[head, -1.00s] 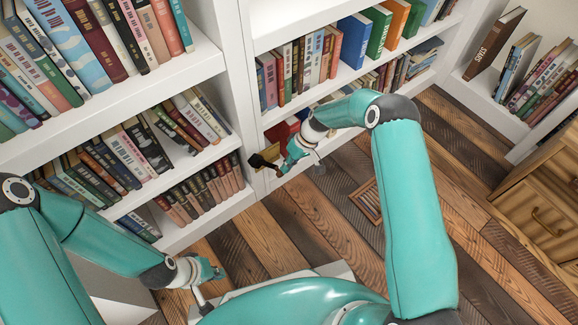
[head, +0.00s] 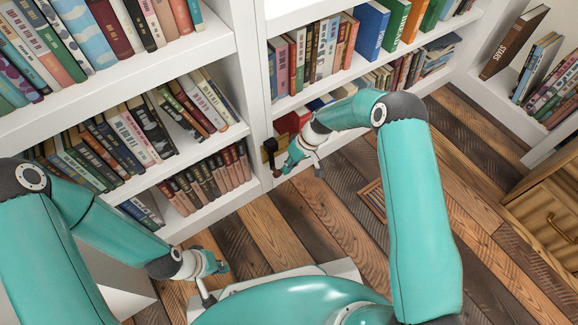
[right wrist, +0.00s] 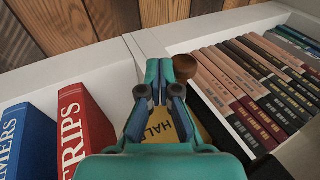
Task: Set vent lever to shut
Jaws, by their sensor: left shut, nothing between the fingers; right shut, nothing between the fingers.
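The vent lever (head: 270,147) is a dark handle with a brown knob on a brass plate (head: 266,158), fixed to the white bookcase upright. In the right wrist view the round knob (right wrist: 186,66) shows just right of my fingertips. The yellow plate (right wrist: 203,130) below shows lettering that reads "HAL", partly hidden by my fingers. My right gripper (head: 290,166) is shut and empty, close beside the lever; I cannot tell whether it touches it. In the right wrist view its fingertips (right wrist: 159,68) are together. My left gripper (head: 218,266) is shut and empty, low over the floor near my base.
Bookshelves (head: 190,60) full of books stand on both sides of the upright. Red and blue books (right wrist: 88,125) sit close to my right gripper. A wooden cabinet (head: 545,200) stands at the right, a floor grille (head: 371,200) before it. Plank floor between is open.

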